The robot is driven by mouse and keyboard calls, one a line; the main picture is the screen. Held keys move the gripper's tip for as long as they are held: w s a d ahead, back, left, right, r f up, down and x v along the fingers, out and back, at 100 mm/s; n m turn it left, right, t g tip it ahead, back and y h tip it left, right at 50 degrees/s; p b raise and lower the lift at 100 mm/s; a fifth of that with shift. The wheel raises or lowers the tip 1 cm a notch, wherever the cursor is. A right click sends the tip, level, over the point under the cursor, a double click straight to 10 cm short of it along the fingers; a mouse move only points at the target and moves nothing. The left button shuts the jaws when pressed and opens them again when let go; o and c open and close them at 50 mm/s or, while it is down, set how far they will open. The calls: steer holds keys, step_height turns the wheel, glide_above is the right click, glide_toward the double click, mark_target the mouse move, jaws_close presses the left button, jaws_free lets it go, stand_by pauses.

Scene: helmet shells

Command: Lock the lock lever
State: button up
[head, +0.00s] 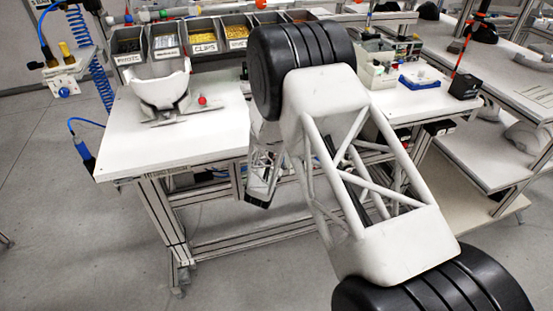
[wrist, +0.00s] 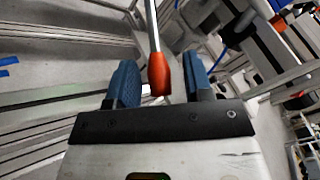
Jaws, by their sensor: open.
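A metal rod with an orange-red handle (wrist: 159,76), which looks like the lock lever, runs from the top of the wrist view to between my fingers. My gripper (wrist: 161,80) is open, one blue finger on each side of the handle, with visible gaps. I cannot tell how deep the handle sits between the fingers. In the head view my gripper (head: 261,181) hangs by the table's front edge, partly hidden behind my arm. The orange-red handle cannot be made out there. A white helmet shell (head: 161,90) sits on a fixture with a red knob (head: 202,100).
The white tabletop (head: 130,143) is clear in front of the shell. Grey parts bins (head: 165,42) line its back edge. The table's metal frame (head: 165,215) stands close to my gripper. A blue tray (head: 419,81) lies on the right part.

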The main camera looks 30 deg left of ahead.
steer(key=shift+w+a, duration=0.15)
steer(key=shift+w, duration=0.55)
jaws_close()
